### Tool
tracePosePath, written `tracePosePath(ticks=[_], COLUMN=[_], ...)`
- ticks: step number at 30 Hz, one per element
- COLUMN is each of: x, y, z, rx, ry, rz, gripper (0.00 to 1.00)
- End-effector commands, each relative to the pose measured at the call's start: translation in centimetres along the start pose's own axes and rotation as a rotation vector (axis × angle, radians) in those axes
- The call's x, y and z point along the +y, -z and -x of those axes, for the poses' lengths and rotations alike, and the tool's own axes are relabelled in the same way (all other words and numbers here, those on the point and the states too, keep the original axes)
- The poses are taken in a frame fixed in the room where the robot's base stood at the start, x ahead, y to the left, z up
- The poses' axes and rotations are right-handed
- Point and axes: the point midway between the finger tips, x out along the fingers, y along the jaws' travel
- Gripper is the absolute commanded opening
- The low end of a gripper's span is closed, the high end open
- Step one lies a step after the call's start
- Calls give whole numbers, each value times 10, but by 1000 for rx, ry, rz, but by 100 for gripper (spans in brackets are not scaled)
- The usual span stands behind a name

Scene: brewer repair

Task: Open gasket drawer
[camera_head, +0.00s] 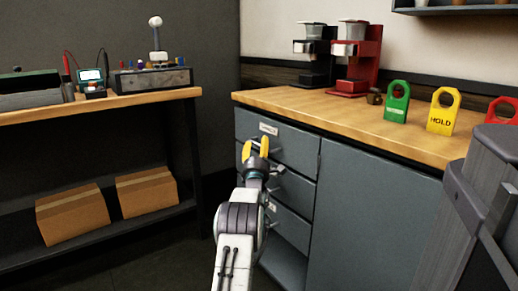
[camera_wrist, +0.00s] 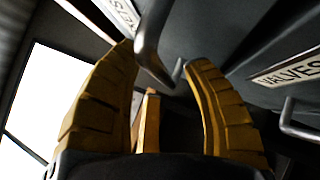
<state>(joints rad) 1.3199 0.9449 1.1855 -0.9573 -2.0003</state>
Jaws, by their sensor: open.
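The grey cabinet has a stack of drawers, and the top drawer (camera_head: 298,146) carries a white label too small to read in the head view. It looks shut. My gripper (camera_head: 255,148) is in front of this drawer with its yellow fingers apart. In the wrist view, my gripper (camera_wrist: 163,58) is open, and a metal bar handle (camera_wrist: 148,50) lies between or just beyond its fingertips. Contact cannot be told. A partly cut-off label (camera_wrist: 122,14) sits above that handle. A neighbouring drawer's label (camera_wrist: 290,68) reads VALVES. The fingers hide the top handle in the head view.
Lower drawer handles (camera_head: 275,188) stick out close to my gripper. The wooden counter (camera_head: 300,101) above holds two coffee machines (camera_head: 352,60) and green, yellow and red tags (camera_head: 442,112). A workbench (camera_head: 120,99) stands left, with cardboard boxes (camera_head: 72,212) below. Floor between is clear.

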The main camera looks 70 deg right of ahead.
Motion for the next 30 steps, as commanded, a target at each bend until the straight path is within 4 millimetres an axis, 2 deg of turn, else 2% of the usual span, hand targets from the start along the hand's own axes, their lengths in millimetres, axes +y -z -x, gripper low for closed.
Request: tracePosePath(ticks=[17,18,30], x=[0,0,0], y=[0,0,0], z=[-7,-7,-7], rx=[0,0,0], ry=[0,0,0], rz=[0,0,0], gripper=[45,48,12])
